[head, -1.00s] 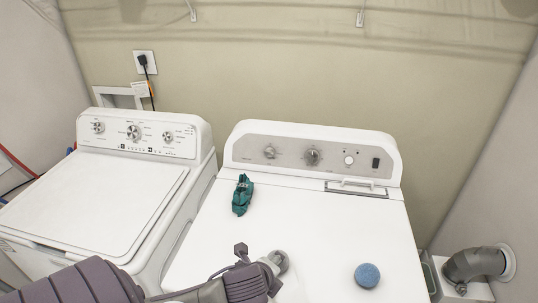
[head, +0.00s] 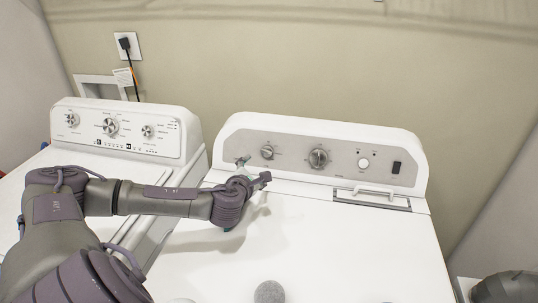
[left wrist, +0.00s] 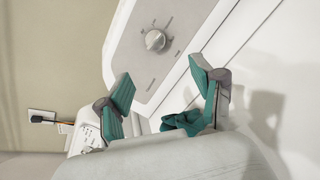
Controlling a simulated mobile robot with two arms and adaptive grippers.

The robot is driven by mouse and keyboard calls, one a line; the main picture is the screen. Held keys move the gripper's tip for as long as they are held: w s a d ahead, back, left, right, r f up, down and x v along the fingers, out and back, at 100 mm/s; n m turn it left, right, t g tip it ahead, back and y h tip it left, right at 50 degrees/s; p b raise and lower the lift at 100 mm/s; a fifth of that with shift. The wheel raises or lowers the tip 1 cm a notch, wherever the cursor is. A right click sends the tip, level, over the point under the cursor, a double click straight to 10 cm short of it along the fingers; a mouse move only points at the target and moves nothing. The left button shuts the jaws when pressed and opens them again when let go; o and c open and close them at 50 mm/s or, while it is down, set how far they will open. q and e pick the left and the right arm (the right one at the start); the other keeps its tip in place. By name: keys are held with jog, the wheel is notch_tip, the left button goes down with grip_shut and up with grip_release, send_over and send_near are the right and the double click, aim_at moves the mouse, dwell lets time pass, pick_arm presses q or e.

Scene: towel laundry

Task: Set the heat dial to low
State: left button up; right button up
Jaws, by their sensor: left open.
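The white dryer (head: 340,225) has a grey panel with a small dial (head: 267,152) at left and a larger dial (head: 318,158) beside it. Their labels are too small to read, so I cannot tell which is the heat dial. My left gripper (head: 254,171) is open, just in front of and below the small dial, apart from the panel. In the left wrist view, a round silver dial (left wrist: 155,41) lies beyond the gap between my teal-padded fingertips (left wrist: 160,75).
A white washer (head: 128,127) with several knobs stands at left, partly behind my left arm. A round grey object (head: 269,292) lies near the dryer's front. A slotted lint cover (head: 372,198) is at the dryer's back right. The dryer top's right half is clear.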

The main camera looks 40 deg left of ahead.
aim_at(266, 153)
pick_arm(q)
jog(key=x, duration=0.4)
jog(key=p+x, duration=0.1)
jog(key=x, duration=0.6)
jog(key=shift+w+a+r, duration=0.3)
jog(key=shift+w+a+f, duration=0.25)
jog(key=shift+w, duration=0.4)
jog(key=c, duration=1.1)
jog(key=shift+p, duration=0.35)
jog(key=shift+c, duration=0.2)
pick_arm(e)
jog(key=shift+s+d+r, duration=0.15)
jog(key=shift+s+r, duration=0.4)
jog(key=shift+r, duration=0.15)
